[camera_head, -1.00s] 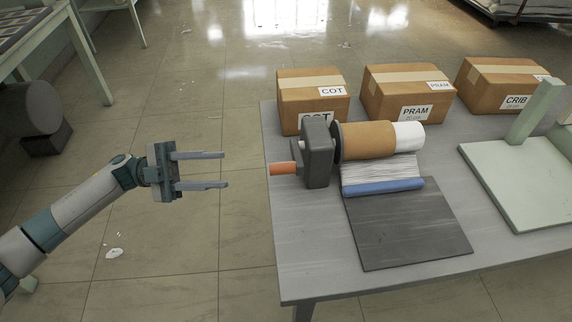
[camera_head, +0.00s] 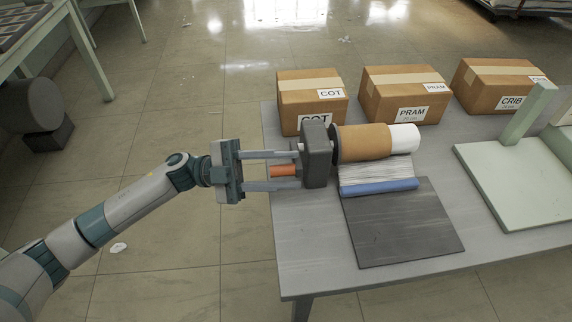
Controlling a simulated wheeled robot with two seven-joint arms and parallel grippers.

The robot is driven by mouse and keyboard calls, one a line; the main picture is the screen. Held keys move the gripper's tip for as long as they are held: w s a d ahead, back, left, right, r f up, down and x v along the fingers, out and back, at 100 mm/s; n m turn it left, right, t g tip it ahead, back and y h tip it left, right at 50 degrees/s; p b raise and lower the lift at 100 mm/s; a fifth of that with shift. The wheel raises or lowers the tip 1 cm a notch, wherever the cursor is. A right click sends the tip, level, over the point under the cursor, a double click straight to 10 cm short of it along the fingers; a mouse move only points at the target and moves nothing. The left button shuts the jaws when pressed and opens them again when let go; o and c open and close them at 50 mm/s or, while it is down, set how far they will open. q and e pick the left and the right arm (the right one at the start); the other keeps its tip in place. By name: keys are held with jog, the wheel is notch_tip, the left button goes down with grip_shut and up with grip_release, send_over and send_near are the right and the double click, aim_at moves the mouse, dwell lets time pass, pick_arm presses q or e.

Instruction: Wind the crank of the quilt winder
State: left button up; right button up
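The quilt winder stands on the grey table, with a dark grey crank block (camera_head: 317,155) at its left end and an orange crank handle (camera_head: 283,170) pointing left from it. Its roller carries a brown wrap (camera_head: 365,143) and a white end, with white ribbed material and a blue bar below. My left gripper (camera_head: 284,170) is open at the handle. One finger lies above the handle and one below, with gaps visible on both sides. The fingertips reach close to the crank block; I cannot tell whether they touch it. My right gripper is not in view.
Cardboard boxes labelled COT (camera_head: 313,99), PRAM (camera_head: 404,93) and CRIB (camera_head: 499,87) stand along the table's back. A dark flat board (camera_head: 402,225) lies in front of the winder. A pale green stand (camera_head: 520,185) is at the right. Floor left of the table is mostly clear.

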pick_arm(q)
jog(key=shift+d+r, duration=0.1)
jog(key=shift+d, duration=0.25)
jog(key=c, duration=0.9)
grip_shut()
